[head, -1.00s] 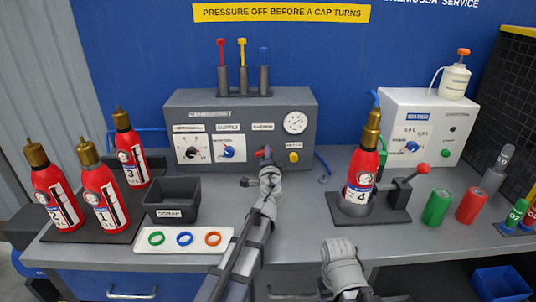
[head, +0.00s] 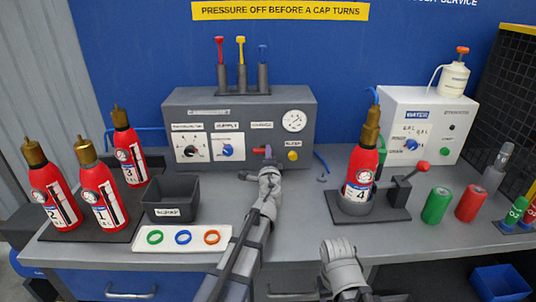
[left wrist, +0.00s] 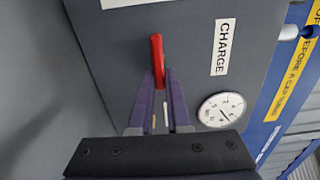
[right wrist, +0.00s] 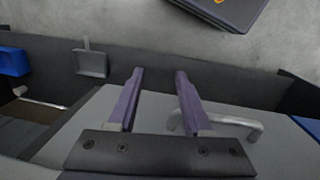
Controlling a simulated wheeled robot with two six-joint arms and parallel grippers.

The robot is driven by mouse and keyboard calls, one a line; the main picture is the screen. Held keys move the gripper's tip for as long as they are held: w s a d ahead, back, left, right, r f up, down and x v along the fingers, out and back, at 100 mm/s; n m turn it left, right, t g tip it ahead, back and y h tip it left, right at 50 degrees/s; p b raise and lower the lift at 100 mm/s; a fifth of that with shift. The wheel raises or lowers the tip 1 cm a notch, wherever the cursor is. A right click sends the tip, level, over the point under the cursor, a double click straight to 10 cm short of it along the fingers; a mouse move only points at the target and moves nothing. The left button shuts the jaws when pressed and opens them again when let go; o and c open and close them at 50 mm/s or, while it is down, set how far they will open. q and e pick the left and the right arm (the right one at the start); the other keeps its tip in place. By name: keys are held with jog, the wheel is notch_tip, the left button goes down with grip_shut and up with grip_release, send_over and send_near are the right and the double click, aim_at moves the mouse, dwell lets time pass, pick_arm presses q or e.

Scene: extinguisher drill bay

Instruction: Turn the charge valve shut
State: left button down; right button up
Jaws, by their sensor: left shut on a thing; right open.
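The charge valve's red lever (head: 260,152) is on the front of the grey charging cabinet (head: 180,110), under the CHARGE label (head: 262,126). In the head view it lies about level, pointing left. In the left wrist view the red lever (left wrist: 157,58) runs parallel to the label's text. My left gripper (head: 268,153) is shut on the lever's end; its fingertips also show in the left wrist view (left wrist: 160,80). The pressure gauge (head: 294,122) is above and right of the valve. My right gripper (right wrist: 160,80) is open and empty, above the bench front.
A yellow bleed knob (head: 293,156) is right of the valve. Extinguisher 4 (head: 361,175) stands in a holder with a red-knobbed lever (head: 422,167). A dark bin (head: 171,201) and a white tray of rings (head: 195,246) stand left of my left arm.

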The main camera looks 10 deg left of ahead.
pick_arm(q)
jog(key=c, duration=0.9)
grip_release()
jog(key=shift+s, duration=0.1)
jog(key=v, duration=0.7)
jog(key=shift+s+d, duration=0.15)
jog(key=shift+s, duration=0.15)
